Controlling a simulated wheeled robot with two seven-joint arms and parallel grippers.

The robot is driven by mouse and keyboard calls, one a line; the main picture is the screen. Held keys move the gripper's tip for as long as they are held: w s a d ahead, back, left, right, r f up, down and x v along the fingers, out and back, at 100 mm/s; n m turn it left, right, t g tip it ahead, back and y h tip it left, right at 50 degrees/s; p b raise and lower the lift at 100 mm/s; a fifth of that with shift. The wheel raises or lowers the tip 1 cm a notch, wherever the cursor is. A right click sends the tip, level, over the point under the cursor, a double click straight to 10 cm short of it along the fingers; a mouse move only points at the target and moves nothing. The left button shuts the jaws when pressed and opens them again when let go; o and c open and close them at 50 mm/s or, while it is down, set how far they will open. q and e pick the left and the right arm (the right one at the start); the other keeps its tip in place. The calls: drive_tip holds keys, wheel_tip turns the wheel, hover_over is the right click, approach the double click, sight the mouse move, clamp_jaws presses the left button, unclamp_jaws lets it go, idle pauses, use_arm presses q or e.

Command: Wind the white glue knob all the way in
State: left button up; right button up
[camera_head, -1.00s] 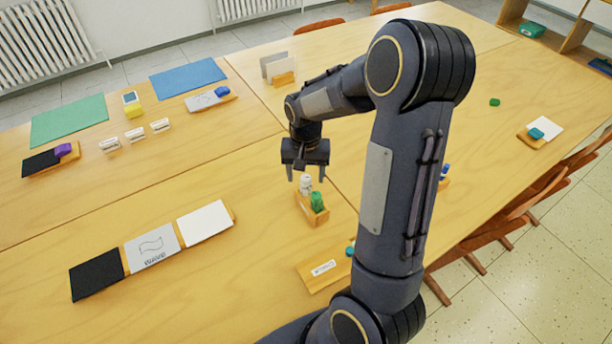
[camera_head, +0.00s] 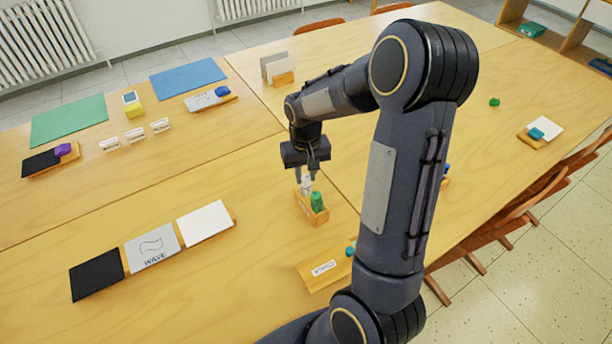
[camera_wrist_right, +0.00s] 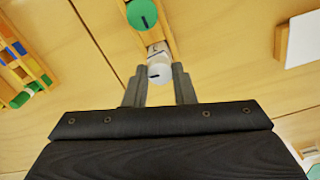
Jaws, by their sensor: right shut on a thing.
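The white glue (camera_head: 306,188) stands upright in a small wooden holder (camera_head: 308,214) on the table, with a green glue (camera_head: 317,202) beside it. My right gripper (camera_head: 306,177) points down over the white one, its fingers around its top. In the right wrist view, the round white knob (camera_wrist_right: 159,74), with a dark mark on it, sits between the fingertips of my right gripper (camera_wrist_right: 157,82), which is shut on it. The green knob (camera_wrist_right: 142,14) with a dark mark lies just beyond. My left gripper is not in view.
A wooden board with a label (camera_head: 323,268) lies in front of the holder, partly behind my right arm. Black, grey WAVE (camera_head: 152,247) and white cards lie to the left. A card stand (camera_head: 279,72) is farther back.

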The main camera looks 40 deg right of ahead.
drive_tip(key=n, duration=0.8)
drive_tip(key=shift+p, duration=0.3)
drive_tip(key=o, duration=1.5)
drive_tip(key=m, duration=1.1)
drive_tip(key=shift+m, duration=0.3)
